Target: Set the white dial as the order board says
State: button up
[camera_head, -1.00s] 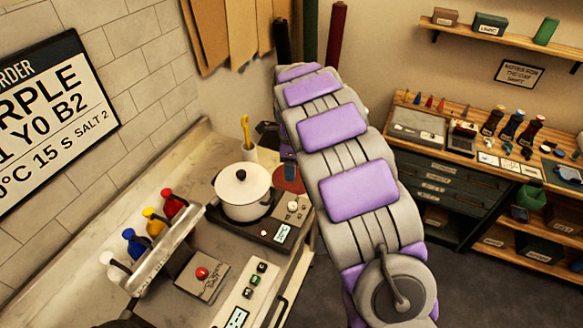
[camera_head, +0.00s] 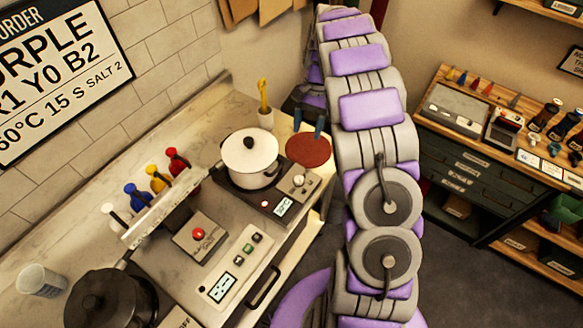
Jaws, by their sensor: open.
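The wrist is partly hidden behind my arm.
A white lidded pot (camera_head: 250,158) stands on the hotplate, close left of the dial. The red round disc (camera_head: 307,151) lies behind the dial. A cup with a yellow utensil (camera_head: 264,105), a bottle rack (camera_head: 165,205) and a black pot (camera_head: 105,298) share the counter.

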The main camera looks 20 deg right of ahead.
send_near(299, 178)
jog(key=x, duration=0.8)
jog(key=shift+s+f+b, duration=0.1)
jog(key=shift+f+b, duration=0.15)
jog(key=shift+b, duration=0.15)
jog(key=shift+c, duration=0.2)
jog(key=c, duration=1)
jog(key=shift+a+n, duration=0.1)
jog(key=shift+n, duration=0.3)
jog(key=o, duration=1)
jog(key=shift+o, duration=0.2)
